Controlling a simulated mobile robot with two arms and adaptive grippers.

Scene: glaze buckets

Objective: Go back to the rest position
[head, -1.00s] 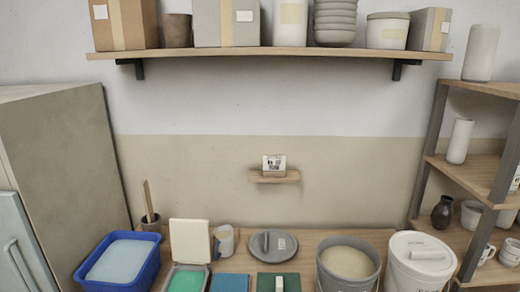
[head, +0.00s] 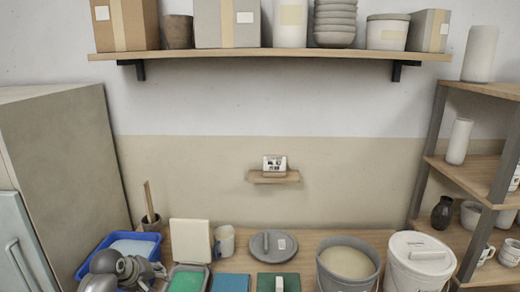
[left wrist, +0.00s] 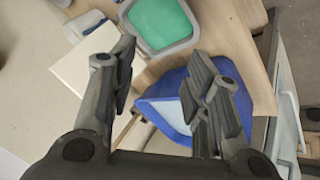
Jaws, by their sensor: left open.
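My left gripper (head: 138,270) shows at the lower left of the head view, in front of the blue tub (head: 95,255), whose near part it hides. In the left wrist view my left gripper (left wrist: 165,85) has its two fingers wide apart with nothing between them. The blue tub (left wrist: 160,106) lies beyond and partly behind the right finger there. My right gripper is in neither view.
The wooden table (head: 205,246) holds a cream board (head: 190,241), a mug (head: 224,241), a grey lid (head: 273,244), an open bucket (head: 348,264) and a lidded white bucket (head: 418,262). A green-filled tray (left wrist: 160,22) is near the left gripper.

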